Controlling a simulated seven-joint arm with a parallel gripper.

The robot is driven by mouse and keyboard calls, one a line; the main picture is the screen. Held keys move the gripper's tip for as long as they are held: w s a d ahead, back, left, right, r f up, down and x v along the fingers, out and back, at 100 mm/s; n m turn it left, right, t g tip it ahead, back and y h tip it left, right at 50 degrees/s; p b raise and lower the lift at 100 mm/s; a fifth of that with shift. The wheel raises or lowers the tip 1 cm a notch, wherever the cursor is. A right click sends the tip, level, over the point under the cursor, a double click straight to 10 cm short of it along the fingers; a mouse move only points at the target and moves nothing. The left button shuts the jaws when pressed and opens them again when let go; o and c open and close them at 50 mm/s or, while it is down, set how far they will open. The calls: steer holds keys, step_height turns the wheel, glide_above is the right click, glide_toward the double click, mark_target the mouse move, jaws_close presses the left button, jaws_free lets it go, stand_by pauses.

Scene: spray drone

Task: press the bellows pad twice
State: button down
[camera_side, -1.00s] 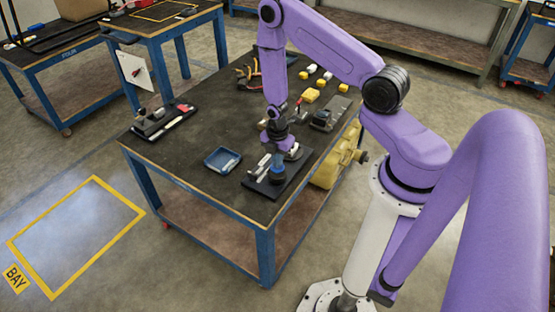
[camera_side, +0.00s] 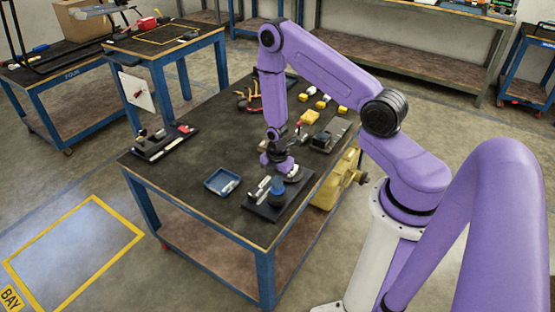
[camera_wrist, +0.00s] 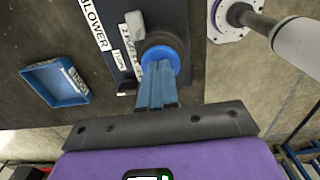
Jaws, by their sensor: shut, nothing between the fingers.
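The bellows pad (camera_wrist: 172,54) is a round blue top with a dark surround, on a dark board (camera_wrist: 100,70) labelled BLOWER in the wrist view. My gripper (camera_wrist: 158,66) is shut and empty, its blue fingers together and their tips overlapping the blue top. The fingers hide part of the pad, and I cannot tell whether they touch it or press it. In the side view the board (camera_side: 258,212) sits near the front corner of the bench, with my gripper (camera_side: 278,186) over it, too small to separate clearly from the pad.
A blue tray (camera_side: 222,181) lies left of the board; it also shows in the wrist view (camera_wrist: 54,84). Yellow blocks (camera_side: 310,117) and a grey device (camera_side: 330,135) lie behind my arm. The bench's front left is clear.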

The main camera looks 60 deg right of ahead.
step_height(320, 180, up, 12)
stand_by(0.6)
steer(key=shift+s+r, duration=0.1)
steer(key=shift+r, duration=0.05)
stand_by(0.7)
steer(key=s+a+r+m, duration=0.1)
steer(key=s+a+r, duration=0.2)
steer(key=a+r, duration=0.3)
steer(key=s+a+r+m, duration=0.2)
steer(key=s+a+r, duration=0.2)
steer(key=a+r, duration=0.25)
steer(key=s+a+r+m, duration=0.1)
steer(key=s+r, duration=0.2)
steer(key=s, duration=0.4)
steer(key=s+a+r+m, duration=0.1)
steer(key=s+r, duration=0.3)
steer(key=s, duration=0.4)
steer(key=shift+a+r, duration=0.2)
steer(key=shift+a, duration=0.2)
